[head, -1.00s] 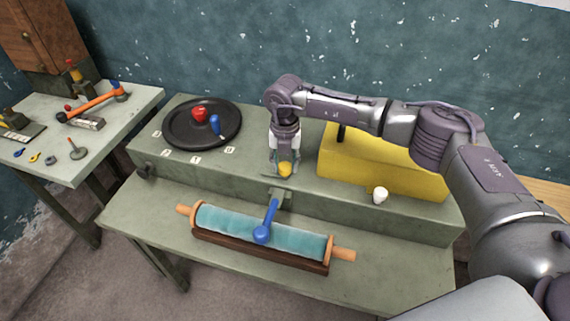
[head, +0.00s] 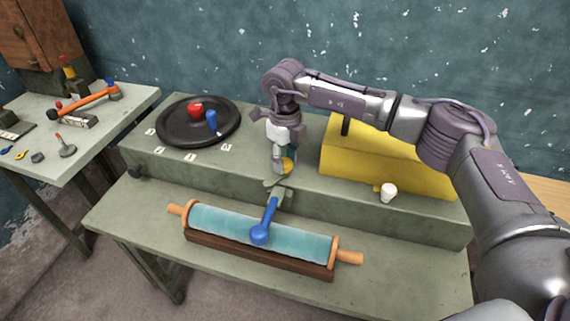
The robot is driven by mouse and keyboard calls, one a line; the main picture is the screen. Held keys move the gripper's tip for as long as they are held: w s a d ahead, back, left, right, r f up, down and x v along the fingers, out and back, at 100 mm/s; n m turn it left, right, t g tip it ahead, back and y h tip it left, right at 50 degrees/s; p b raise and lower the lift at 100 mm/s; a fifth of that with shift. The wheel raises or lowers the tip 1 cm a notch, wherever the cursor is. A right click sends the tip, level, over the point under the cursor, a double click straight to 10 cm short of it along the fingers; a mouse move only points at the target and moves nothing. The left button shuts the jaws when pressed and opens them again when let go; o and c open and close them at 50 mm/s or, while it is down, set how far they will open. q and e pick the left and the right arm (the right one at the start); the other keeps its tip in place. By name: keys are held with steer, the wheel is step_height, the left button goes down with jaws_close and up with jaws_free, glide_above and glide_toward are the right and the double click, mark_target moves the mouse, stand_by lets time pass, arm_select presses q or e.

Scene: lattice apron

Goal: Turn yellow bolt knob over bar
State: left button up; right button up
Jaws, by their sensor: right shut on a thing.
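The yellow bolt knob (head: 287,164) shows between the fingers of my right gripper (head: 283,168), above the front edge of the raised bench step. My right gripper points down and is shut on the knob; its fingers hide part of it. A flat grey metal piece (head: 277,184) lies just below the knob. A blue ball-ended lever (head: 260,233) slants down from there across a teal roller. I cannot tell which piece is the bar. My left gripper is not in view.
The teal roller (head: 215,220) with orange handles lies in a brown cradle on the lower bench. A black round plate (head: 180,136) with red and blue knobs is at left. A yellow box (head: 410,171) and a white knob (head: 389,192) are at right. A side table (head: 100,135) holds tools.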

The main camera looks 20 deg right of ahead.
mark_target(285, 161)
steer(key=n+b, duration=0.1)
steer(key=n, duration=0.1)
steer(key=shift+n, duration=0.3)
steer(key=shift+n+b, duration=0.8)
steer(key=shift+n, duration=0.7)
steer(key=shift+r, duration=0.1)
steer(key=o, duration=1.1)
steer(key=shift+o, duration=0.2)
step_height(285, 161, up, 12)
